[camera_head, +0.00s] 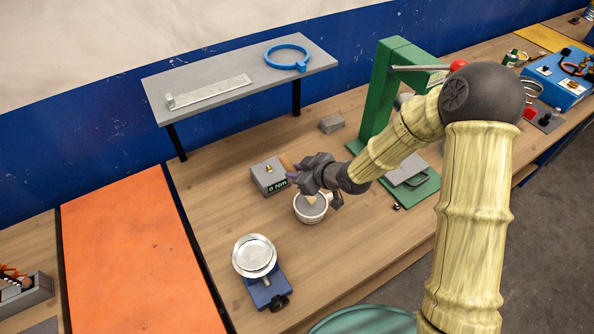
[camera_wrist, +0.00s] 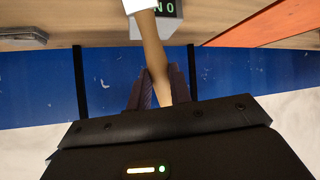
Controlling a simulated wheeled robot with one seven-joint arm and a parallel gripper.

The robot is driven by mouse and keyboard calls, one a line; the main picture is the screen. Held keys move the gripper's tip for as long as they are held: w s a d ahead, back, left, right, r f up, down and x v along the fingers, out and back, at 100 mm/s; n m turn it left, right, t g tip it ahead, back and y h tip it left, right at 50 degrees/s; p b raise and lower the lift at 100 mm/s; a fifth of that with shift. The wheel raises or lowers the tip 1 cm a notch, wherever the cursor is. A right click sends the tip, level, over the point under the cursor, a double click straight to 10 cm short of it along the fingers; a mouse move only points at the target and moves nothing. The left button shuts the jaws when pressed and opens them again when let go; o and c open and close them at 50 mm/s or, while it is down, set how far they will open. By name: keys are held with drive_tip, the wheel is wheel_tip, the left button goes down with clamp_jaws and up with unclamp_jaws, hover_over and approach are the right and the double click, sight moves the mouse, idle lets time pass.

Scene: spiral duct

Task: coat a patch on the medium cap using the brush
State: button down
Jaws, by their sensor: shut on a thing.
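My gripper (camera_head: 300,178) is shut on the brush, low over the middle of the bench. The brush's tan handle (camera_head: 286,161) sticks out past the fingers on the far side. In the wrist view the handle (camera_wrist: 152,45) runs up between the two dark purple fingers (camera_wrist: 155,90). A white cup (camera_head: 311,212) with grey inside stands just below my gripper, and a tan tip, likely the brush's, shows over its mouth; I cannot tell if it touches. A round silvery cap (camera_head: 254,254), likely the medium cap, sits on a blue stand (camera_head: 268,291) at the front left, apart from my gripper.
A grey box with a torque display (camera_head: 269,178) stands close behind my gripper. A green press (camera_head: 378,95) rises behind my arm. A raised grey shelf (camera_head: 215,80) holds a metal strip and a blue ring clamp (camera_head: 287,57). An orange surface (camera_head: 130,260) lies left.

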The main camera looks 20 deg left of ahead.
sight(286, 156)
drive_tip(key=shift+f+b, duration=0.5)
drive_tip(key=shift+f, duration=0.05)
idle(1.9)
drive_tip(key=shift+r+p, duration=2.65)
drive_tip(key=shift+r, duration=1)
drive_tip(key=shift+f, duration=0.15)
